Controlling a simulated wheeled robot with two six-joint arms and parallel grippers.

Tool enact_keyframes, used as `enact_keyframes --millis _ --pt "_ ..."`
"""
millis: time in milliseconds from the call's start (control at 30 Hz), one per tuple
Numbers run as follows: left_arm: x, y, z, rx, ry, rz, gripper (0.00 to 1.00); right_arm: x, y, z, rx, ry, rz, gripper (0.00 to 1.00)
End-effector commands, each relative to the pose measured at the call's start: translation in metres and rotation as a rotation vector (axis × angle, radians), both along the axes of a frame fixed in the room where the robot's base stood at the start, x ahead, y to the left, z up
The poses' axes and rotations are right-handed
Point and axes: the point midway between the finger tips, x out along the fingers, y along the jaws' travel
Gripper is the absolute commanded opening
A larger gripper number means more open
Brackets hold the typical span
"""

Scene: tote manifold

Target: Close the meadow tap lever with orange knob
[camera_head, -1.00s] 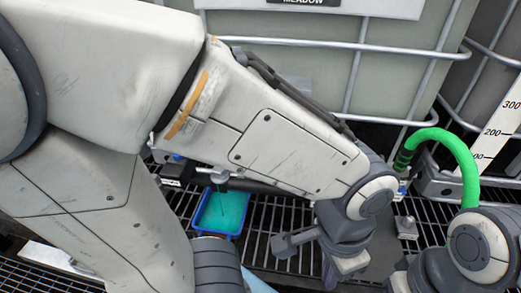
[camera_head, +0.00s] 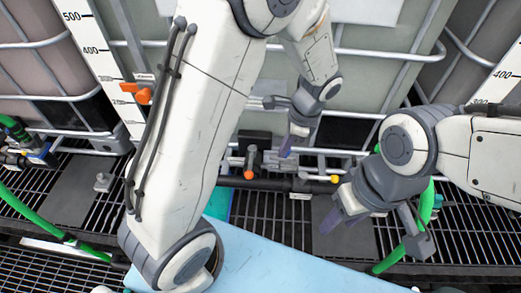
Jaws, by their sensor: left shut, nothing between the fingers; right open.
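My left arm crosses the view just left of the knob. My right gripper (camera_head: 380,228) is open and empty at the right, above the grating. A teal tray (camera_head: 217,204) under the pipe is mostly hidden by my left arm.
A yellow knob (camera_head: 335,179) stands right of the orange one. Another orange handle (camera_head: 143,96) is at the left by a white scale (camera_head: 104,62). Green hoses (camera_head: 45,226) run at both sides. Caged totes (camera_head: 380,75) fill the back. A pale blue flat surface (camera_head: 290,268) lies in front.

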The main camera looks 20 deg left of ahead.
Motion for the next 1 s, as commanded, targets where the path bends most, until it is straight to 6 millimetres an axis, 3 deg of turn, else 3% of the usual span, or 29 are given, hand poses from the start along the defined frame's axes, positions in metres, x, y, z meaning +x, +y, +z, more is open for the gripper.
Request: enact_keyframes --millis 267,600,800,1000 --pt "0.0 0.012 -0.031 0.008 0.015 -0.016 0.0 0.0 0.0 0.008 -0.001 0.001 0.0 0.5" --pt "-0.005 0.03 -0.101 0.006 0.015 -0.012 0.0 0.0 0.0 0.017 0.0 0.0 0.001 0.5" --pt "-0.012 0.057 -0.092 0.005 0.01 -0.01 0.0 0.0 0.0 0.031 0.0 0.0 0.003 0.5" --pt "-0.015 0.067 -0.091 0.005 0.009 -0.012 0.0 0.0 0.0 0.033 0.0 0.0 0.004 0.5"
